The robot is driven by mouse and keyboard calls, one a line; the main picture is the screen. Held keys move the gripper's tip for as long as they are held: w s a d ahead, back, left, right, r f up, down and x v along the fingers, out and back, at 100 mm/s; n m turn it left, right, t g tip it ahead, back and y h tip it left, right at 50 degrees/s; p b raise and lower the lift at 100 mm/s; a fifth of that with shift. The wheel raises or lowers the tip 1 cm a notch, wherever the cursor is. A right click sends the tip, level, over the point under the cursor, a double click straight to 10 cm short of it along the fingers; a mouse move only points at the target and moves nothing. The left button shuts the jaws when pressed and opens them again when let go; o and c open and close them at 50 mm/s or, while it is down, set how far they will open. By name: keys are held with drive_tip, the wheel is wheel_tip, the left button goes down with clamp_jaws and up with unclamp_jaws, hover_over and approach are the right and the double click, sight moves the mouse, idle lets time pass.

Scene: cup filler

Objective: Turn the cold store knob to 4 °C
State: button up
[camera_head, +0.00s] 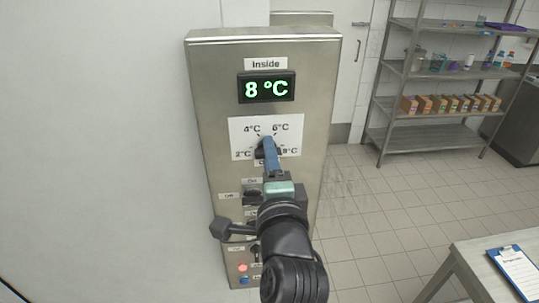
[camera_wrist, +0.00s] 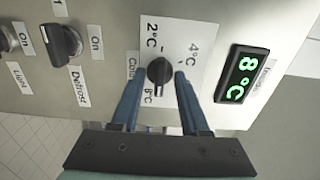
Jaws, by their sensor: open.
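The cold store knob (camera_wrist: 159,70) is a round black dial on a white label plate (camera_head: 288,125) marked 2, 4, 6 and 8 °C. The green display (camera_head: 266,87) above it reads 8 °C, and it also shows in the wrist view (camera_wrist: 242,75). My gripper (camera_head: 267,146) is in front of the plate and hides most of the knob in the head view. In the wrist view my gripper (camera_wrist: 159,77) is open, its blue fingers on either side of the knob. I cannot tell whether they touch it. The 6 °C mark is hidden there.
Other switches sit lower on the steel panel (camera_head: 310,75), among them the Defrost knob (camera_wrist: 62,42). A red lamp (camera_head: 242,268) glows near its bottom. Shelves (camera_head: 418,132) with boxes stand at the back right, and a table (camera_head: 468,262) with a clipboard (camera_head: 516,268) at the front right.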

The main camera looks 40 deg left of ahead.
clamp_jaws()
idle(0.5)
drive_tip(key=shift+n+b, duration=8.1)
drive_tip(key=shift+n, duration=3.7)
